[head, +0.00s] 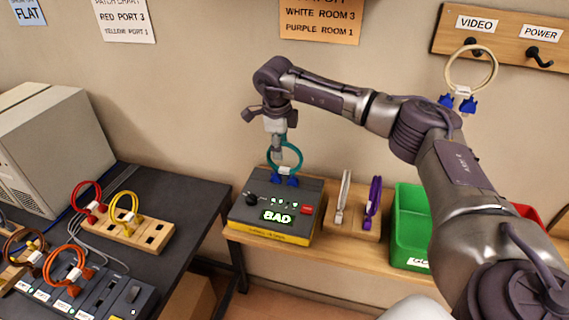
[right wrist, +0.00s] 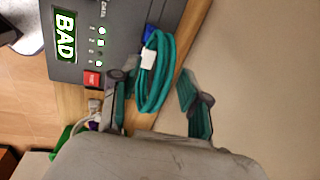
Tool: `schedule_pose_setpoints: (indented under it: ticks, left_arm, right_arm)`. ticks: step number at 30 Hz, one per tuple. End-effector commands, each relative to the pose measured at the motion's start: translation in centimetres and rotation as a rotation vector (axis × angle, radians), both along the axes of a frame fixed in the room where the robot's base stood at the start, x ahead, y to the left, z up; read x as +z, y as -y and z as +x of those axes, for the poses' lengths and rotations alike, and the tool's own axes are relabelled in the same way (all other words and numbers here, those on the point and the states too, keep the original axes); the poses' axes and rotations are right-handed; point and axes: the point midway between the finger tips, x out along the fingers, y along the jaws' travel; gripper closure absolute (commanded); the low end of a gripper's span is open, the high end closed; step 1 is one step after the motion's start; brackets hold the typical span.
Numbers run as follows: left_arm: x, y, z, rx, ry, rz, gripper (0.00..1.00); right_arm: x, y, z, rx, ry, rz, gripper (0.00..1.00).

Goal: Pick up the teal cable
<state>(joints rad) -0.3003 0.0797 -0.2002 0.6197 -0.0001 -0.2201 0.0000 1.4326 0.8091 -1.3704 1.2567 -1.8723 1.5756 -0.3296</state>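The teal cable (head: 271,158) is a coiled loop with a white tag and blue plugs. It stands upright at the back of the dark tester (head: 250,217), whose screen reads BAD. My right gripper (head: 278,150) points down over the top of the loop. In the right wrist view, the teal cable (right wrist: 163,75) lies between the two spread fingers of my right gripper (right wrist: 155,92), with gaps on both sides. The fingers are open and not closed on it. My left gripper is in neither view.
A wooden block (head: 353,221) with white and purple cables stands right of the tester, then a green bin (head: 411,225). A dark table (head: 190,202) on the left holds more cables. A cable hangs on the wall rack (head: 500,43). The wall is close behind.

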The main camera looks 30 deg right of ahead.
Motion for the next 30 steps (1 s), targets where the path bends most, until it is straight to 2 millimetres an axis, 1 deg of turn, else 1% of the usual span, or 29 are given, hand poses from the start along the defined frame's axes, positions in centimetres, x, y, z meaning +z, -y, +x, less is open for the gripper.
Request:
schedule_pose_setpoints:
  ticks: [1,8,23,26,29,30]
  left_arm:
    - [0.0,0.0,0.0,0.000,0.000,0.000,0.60]
    - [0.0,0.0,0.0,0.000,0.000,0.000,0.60]
    - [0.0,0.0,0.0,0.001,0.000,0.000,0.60]
    - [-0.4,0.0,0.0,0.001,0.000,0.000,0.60]
    - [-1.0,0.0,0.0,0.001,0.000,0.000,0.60]
    - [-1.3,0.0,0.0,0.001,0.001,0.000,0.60]
  right_arm:
    - [0.0,0.0,0.0,0.000,0.000,0.000,0.61]
    - [0.1,0.0,0.0,0.000,0.001,0.001,0.99]
    - [0.2,0.0,0.0,0.000,0.002,0.001,1.00]
    - [0.9,0.0,0.1,0.000,0.006,0.001,1.00]
    - [2.4,-0.1,0.2,-0.001,0.008,0.002,1.00]
    - [3.2,-0.1,0.2,0.000,0.008,0.001,1.00]
